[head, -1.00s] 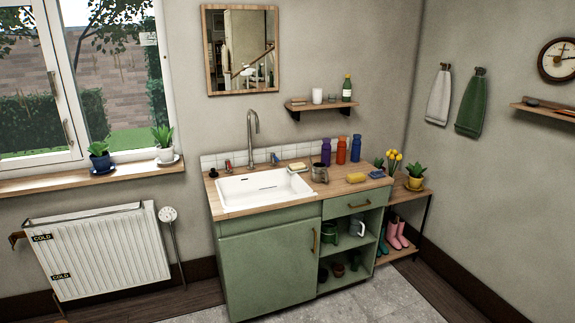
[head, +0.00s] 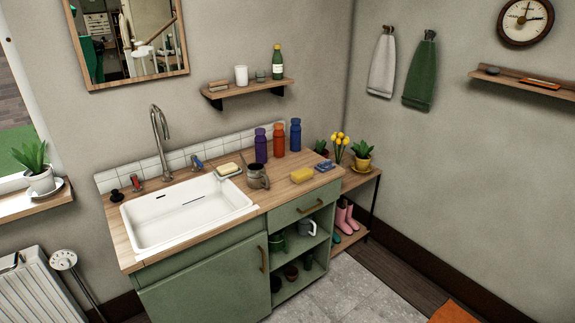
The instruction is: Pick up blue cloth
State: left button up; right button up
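A small blue folded item that looks like the blue cloth (head: 324,166) lies flat on the right end of the wooden countertop (head: 284,188). It is just right of and behind a yellow sponge (head: 302,175), near the counter's right edge. Neither of my grippers is in the head view.
A white sink (head: 185,212) fills the counter's left part. A low plant shelf (head: 358,184) adjoins the right. Grey floor tiles (head: 345,290) in front look clear.

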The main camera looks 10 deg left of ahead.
aim_at(323, 167)
jog(key=u, duration=1.25)
jog(key=z, duration=1.25)
jog(key=i+l, duration=0.1)
jog(key=i, duration=0.25)
jog(key=i+l+z, duration=0.1)
jog(key=i, duration=0.25)
